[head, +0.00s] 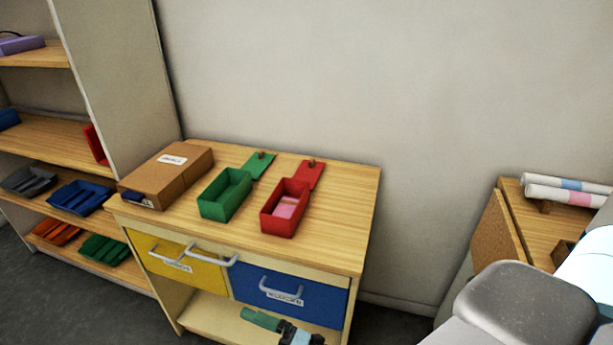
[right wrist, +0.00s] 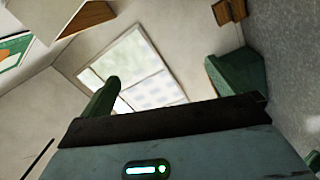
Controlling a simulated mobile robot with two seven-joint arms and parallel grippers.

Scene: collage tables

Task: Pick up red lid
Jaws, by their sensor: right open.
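The red lid (head: 311,173) lies flat on the wooden top of the cabinet, behind the open red box (head: 284,208). A small brown knob stands on the lid. The red box holds something pink. My right gripper (right wrist: 168,75) is open in the right wrist view, with green fingers apart and nothing between them. In the head view a green finger and part of its body show at the bottom edge, in front of the cabinet, low and well apart from the lid. My left gripper is not in view.
A green box (head: 224,196) and green lid (head: 258,165) are left of the red ones. A cardboard box (head: 166,175) is at the left end. The cabinet top (head: 345,205) is clear at the right. A shelf (head: 50,135) stands left; rolls (head: 565,190) lie at right.

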